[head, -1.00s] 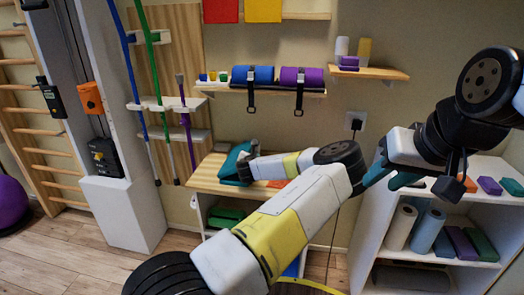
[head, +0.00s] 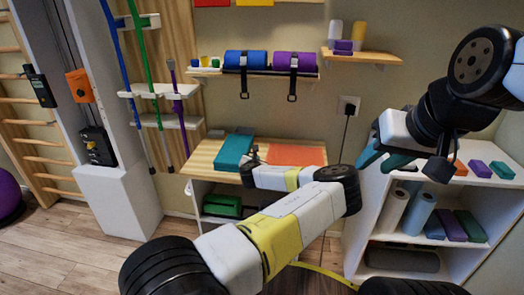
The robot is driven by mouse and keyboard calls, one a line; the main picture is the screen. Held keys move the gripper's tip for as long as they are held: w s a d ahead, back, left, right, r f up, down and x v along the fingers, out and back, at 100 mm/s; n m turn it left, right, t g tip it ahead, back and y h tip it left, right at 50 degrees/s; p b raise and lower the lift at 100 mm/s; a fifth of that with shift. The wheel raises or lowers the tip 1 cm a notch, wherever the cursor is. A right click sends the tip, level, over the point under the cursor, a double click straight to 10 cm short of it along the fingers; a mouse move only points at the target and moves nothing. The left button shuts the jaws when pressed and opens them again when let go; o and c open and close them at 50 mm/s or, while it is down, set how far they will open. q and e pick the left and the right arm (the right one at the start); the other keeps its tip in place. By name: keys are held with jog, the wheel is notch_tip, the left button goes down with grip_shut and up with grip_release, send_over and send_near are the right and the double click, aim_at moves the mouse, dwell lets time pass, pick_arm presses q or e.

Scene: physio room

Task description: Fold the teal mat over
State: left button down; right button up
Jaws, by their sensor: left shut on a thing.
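The teal mat (head: 232,152) lies on the left part of the wooden bench top, looking like a flat, thick block with a lighter front edge. My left gripper (head: 251,160) is at the mat's right edge, low over the bench, and is shut on the mat there. Its fingertips are small and dark, and the exact grip is hard to see. My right gripper (head: 381,160) is raised at the right, in front of the white shelf unit.
An orange mat (head: 298,155) lies flat on the bench (head: 204,158), right of the teal mat. A wall shelf with a blue roll (head: 246,62) and a purple roll (head: 294,63) hangs above. A white shelf unit (head: 362,222) with rolls and blocks stands right.

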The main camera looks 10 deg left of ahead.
pick_arm(q)
jog(key=shift+f, duration=0.15)
jog(key=c, duration=1.8)
grip_release()
jog(key=v, duration=0.8)
jog(key=shift+w, duration=0.1)
